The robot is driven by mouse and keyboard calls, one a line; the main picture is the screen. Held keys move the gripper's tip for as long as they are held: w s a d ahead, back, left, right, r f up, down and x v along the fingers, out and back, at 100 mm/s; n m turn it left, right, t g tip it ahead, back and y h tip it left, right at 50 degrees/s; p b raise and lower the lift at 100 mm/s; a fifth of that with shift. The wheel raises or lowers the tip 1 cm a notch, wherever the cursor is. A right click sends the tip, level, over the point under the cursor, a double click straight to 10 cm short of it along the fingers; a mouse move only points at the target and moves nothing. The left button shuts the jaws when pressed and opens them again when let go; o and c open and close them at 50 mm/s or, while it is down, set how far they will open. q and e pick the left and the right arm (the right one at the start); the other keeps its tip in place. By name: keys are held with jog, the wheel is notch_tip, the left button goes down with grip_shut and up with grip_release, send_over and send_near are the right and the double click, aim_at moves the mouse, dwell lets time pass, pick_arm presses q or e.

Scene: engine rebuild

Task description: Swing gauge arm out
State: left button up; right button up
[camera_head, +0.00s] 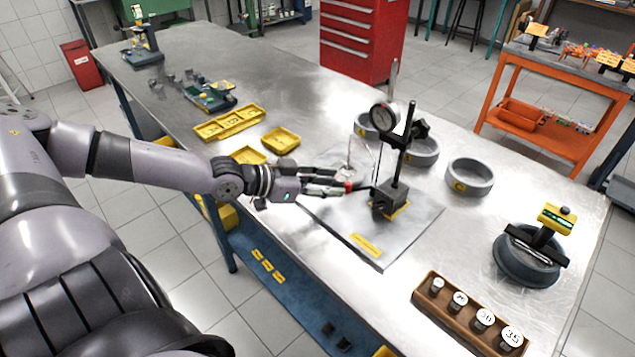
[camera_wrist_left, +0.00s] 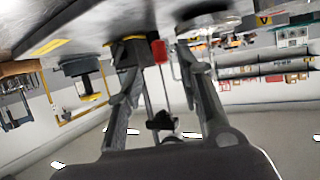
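The gauge stand has a black block base (camera_head: 389,203), an upright black post (camera_head: 405,150) and a round dial gauge (camera_head: 383,116) out to its left near the top. A thin rod runs down below the dial. My left gripper (camera_head: 343,187) reaches in from the left, low beside the base. A small red piece (camera_head: 348,187) sits at its fingertips. In the left wrist view, this red piece (camera_wrist_left: 160,52) on a thin rod shows between the spread fingers of my left gripper (camera_wrist_left: 160,60); I cannot tell whether they touch it. My right gripper is out of view.
The stand is on a grey plate (camera_head: 380,252) on the steel table. Grey rings (camera_head: 470,177) stand behind and right. A wooden block with numbered pieces (camera_head: 450,312) lies at the front right. Yellow trays (camera_head: 281,140) lie behind my left arm.

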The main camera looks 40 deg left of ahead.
pick_arm(q)
jog(key=shift+v, duration=1.25)
